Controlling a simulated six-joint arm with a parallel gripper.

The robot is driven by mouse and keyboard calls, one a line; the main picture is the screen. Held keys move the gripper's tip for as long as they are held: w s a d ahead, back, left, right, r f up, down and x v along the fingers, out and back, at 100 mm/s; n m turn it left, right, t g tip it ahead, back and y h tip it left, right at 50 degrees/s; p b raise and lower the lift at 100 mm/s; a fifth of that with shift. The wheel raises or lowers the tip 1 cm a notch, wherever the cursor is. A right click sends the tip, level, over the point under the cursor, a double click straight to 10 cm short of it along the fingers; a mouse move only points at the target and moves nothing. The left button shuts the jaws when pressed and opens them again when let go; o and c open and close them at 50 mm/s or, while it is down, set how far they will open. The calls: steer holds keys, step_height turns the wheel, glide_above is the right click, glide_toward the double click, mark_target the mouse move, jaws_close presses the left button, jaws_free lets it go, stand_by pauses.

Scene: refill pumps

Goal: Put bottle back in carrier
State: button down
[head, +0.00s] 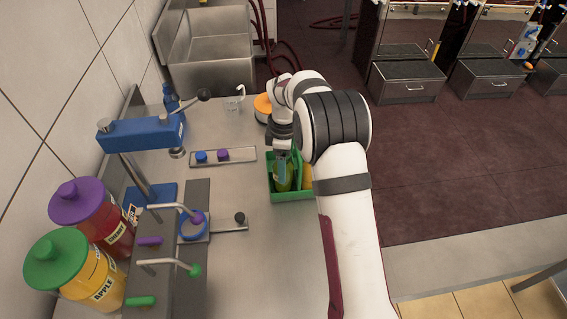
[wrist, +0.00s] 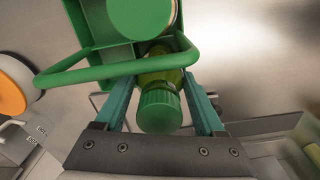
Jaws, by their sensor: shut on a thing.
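The green carrier (head: 292,196) stands on the steel counter below my gripper (head: 283,158). In the wrist view its green handle (wrist: 100,72) arches across the picture. My gripper, also in the wrist view (wrist: 157,88), is shut on a green bottle (head: 284,178) with a ribbed green cap (wrist: 159,111). The bottle is at the left part of the carrier in the head view; whether its base rests inside is hidden. Another item with a round green lid (wrist: 140,14) sits in the carrier in the wrist view. A yellow item (head: 307,178) shows at the carrier's right side.
A blue press (head: 142,133) and jars with purple (head: 78,201) and green lids (head: 57,258) stand at left. A tray with blue and purple caps (head: 222,156) lies left of the carrier. An orange-and-white round item (head: 263,106) is behind it. Counter in front is clear.

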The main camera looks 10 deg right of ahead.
steer(key=shift+f, duration=0.55)
jaws_free()
step_height(320, 180, up, 8)
steer(key=shift+r, duration=0.5)
stand_by(0.3)
steer(key=s+r+m+y, duration=0.1)
steer(key=s+r+m, duration=0.45)
steer(key=s, duration=0.55)
steer(key=s+r+m, duration=0.4)
steer(key=s+m, duration=0.3)
steer(key=s, duration=0.4)
steer(key=s+f+m, duration=0.3)
steer(key=s+m, duration=0.4)
steer(key=s, duration=0.5)
steer(key=shift+s+f+y, duration=0.15)
steer(key=shift+y, duration=0.25)
